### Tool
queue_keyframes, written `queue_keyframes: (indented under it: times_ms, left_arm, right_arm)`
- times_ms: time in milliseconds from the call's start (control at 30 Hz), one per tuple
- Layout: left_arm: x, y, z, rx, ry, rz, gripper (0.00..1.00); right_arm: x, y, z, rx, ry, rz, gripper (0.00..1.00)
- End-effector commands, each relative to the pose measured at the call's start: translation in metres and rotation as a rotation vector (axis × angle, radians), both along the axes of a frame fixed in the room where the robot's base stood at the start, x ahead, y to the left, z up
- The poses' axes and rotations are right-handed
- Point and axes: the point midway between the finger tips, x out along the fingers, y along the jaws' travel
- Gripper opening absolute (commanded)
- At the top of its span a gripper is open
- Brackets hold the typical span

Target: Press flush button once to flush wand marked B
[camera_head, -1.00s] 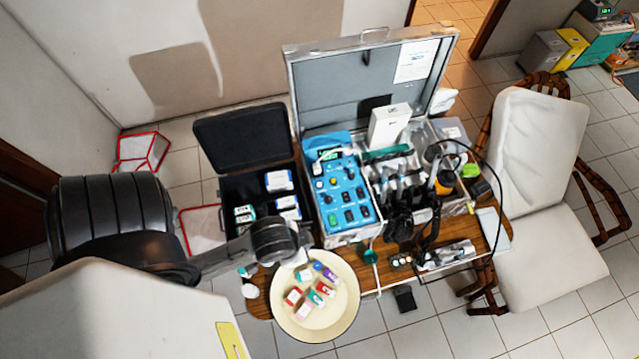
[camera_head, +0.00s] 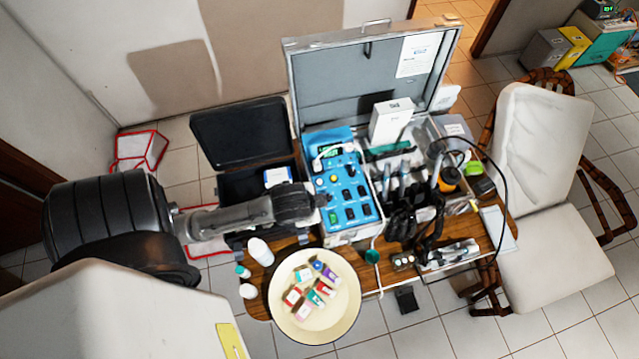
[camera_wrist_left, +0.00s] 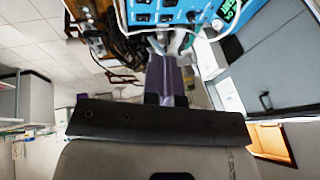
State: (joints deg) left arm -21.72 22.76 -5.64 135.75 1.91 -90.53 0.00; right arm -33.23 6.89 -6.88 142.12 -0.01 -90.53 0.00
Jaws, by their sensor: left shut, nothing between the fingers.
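The blue control panel (camera_head: 347,176) sits in the open metal case. It carries a small green display (camera_head: 330,152), a yellow knob and rows of dark buttons (camera_head: 350,195). I cannot read which button is flush. Several wands (camera_head: 395,180) stand in the case right of the panel; no letter B is legible. My left gripper (camera_head: 323,200) is shut and empty, its tip at or just above the panel's left edge; contact cannot be told. In the left wrist view the shut fingers (camera_wrist_left: 167,70) point toward the panel (camera_wrist_left: 172,12). My right gripper is not in view.
A cream plate (camera_head: 285,320) with small coloured boxes lies in front. White bottles (camera_head: 260,251) stand left of it. A black open box (camera_head: 240,135) is under and behind my left arm. The upright case lid (camera_head: 365,75) and dark cables (camera_head: 405,215) flank the panel.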

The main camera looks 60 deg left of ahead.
Motion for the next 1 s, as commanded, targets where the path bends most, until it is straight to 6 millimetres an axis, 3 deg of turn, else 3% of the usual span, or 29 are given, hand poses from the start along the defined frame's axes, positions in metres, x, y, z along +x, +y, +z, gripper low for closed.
queue_keyframes:
  times_ms: [33, 200, 467, 700, 1000]
  left_arm:
    - [0.011, 0.022, -0.019, 0.034, 0.038, -0.009, 0.00]
    - [0.037, 0.081, -0.067, -0.014, 0.152, -0.020, 0.00]
    - [0.054, 0.143, -0.116, -0.308, 0.191, 0.073, 0.00]
    - [0.067, 0.160, -0.140, -0.627, 0.069, 0.245, 0.00]
    - [0.098, 0.163, -0.128, -0.820, -0.163, 0.345, 0.00]
  right_arm:
    - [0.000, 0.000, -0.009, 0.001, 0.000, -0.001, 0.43]
    - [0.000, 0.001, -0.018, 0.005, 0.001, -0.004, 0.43]
    - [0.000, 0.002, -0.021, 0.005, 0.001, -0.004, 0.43]
    - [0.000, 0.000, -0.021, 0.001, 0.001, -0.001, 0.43]
    - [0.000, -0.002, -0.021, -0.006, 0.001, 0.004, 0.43]
